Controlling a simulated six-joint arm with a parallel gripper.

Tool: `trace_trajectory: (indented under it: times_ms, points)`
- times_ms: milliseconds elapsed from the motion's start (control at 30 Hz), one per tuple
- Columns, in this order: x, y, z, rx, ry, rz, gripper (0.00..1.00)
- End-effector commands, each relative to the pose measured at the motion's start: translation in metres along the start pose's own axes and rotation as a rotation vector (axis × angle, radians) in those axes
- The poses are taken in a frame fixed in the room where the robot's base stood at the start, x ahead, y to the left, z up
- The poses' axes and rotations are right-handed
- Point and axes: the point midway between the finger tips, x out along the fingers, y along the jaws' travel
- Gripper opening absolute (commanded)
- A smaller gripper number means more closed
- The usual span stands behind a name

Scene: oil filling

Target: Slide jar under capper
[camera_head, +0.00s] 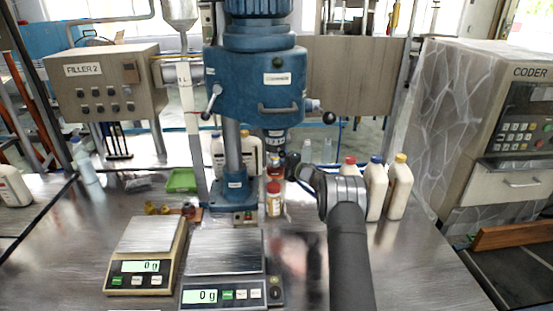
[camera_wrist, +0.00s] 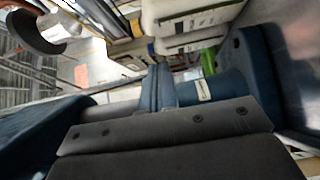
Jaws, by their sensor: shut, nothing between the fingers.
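The capper (camera_head: 255,85) is the tall blue machine in the middle of the head view, on a grey column with a blue foot. A small jar (camera_head: 274,204) with a red cap stands upright on the steel table, right of the foot and below the capper's dark spindle. My gripper (camera_head: 291,170) is just right of and above the jar, pointing left, partly merged with dark parts behind it. In the wrist view its fingers (camera_wrist: 159,88) are together, empty, in front of the capper's column. I cannot tell whether they touch the jar, which I cannot make out there.
Two scales (camera_head: 145,240) (camera_head: 225,255) stand front left, both reading 0 g. Capped bottles (camera_head: 398,190) stand right of my arm, and white bottles stand behind the column. A green tray (camera_head: 181,180) lies left of the capper.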

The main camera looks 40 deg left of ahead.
Motion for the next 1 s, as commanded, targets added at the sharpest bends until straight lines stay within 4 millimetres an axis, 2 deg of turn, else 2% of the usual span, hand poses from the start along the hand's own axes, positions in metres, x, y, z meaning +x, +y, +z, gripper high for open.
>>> trace_trajectory:
  times_ms: [300, 467, 567, 767, 867, 900, 1000]
  points:
    - [0.012, 0.001, 0.012, -0.004, 0.000, -0.001, 0.00]
    - [-0.001, 0.020, 0.014, -0.085, 0.012, -0.028, 0.00]
    - [-0.021, 0.042, 0.014, -0.196, 0.034, -0.067, 0.00]
    - [-0.073, 0.083, 0.008, -0.425, 0.080, -0.146, 0.00]
    - [-0.114, 0.100, 0.005, -0.523, 0.089, -0.167, 0.00]
    - [-0.134, 0.106, 0.004, -0.554, 0.083, -0.166, 0.00]
    - [-0.180, 0.113, 0.002, -0.590, 0.040, -0.136, 0.00]
